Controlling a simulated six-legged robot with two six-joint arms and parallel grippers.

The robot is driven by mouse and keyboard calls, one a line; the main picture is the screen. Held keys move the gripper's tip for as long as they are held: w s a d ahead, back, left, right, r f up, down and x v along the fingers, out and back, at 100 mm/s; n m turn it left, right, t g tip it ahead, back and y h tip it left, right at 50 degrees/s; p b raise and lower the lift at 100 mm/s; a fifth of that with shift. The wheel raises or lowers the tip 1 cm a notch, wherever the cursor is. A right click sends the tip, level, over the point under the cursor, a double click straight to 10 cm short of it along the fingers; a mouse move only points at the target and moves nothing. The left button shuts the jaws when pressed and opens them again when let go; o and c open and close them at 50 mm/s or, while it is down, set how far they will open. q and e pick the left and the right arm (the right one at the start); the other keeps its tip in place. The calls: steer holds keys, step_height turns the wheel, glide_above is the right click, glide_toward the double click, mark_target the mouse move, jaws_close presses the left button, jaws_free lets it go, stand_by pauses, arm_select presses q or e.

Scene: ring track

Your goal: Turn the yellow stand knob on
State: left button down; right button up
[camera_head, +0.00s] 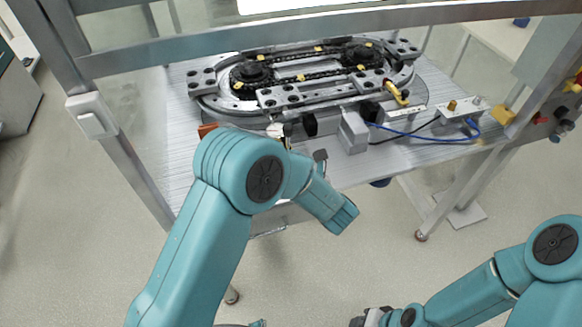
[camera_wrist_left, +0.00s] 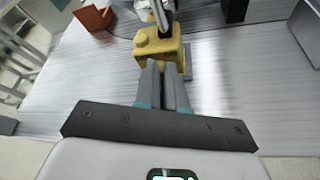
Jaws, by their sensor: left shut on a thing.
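The yellow stand (camera_wrist_left: 158,48) is at the top middle of the left wrist view, a blocky yellow body with a small rounded bump on top and a grey metal part rising behind it. My left gripper (camera_wrist_left: 164,68) has its two grey fingers close together against the near face of the stand. It is shut on the knob there, which the fingertips mostly hide, so its angle cannot be told. In the head view my left arm covers the stand and this gripper. My right gripper (camera_head: 372,318) is low at the bottom edge, cut off and away from the table.
The ring track (camera_head: 300,82) lies on the metal table behind the stand. A grey box (camera_head: 353,132) and a blue cable (camera_head: 430,138) are to the right. An orange-brown block (camera_wrist_left: 93,17) lies left of the stand. Frame posts and a crossbar (camera_head: 300,37) enclose the table.

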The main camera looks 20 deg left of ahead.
arm_select(q)
steer(key=shift+w+d+f+m+y, duration=0.15)
steer(key=shift+m+y, duration=0.25)
steer(key=shift+m, duration=0.3)
steer(key=shift+w+d+r+m+y, duration=0.1)
steer(key=shift+m+y, duration=0.3)
steer(key=shift+m, duration=0.3)
steer(key=c, duration=1.2)
jaws_free()
steer(key=shift+f, duration=0.1)
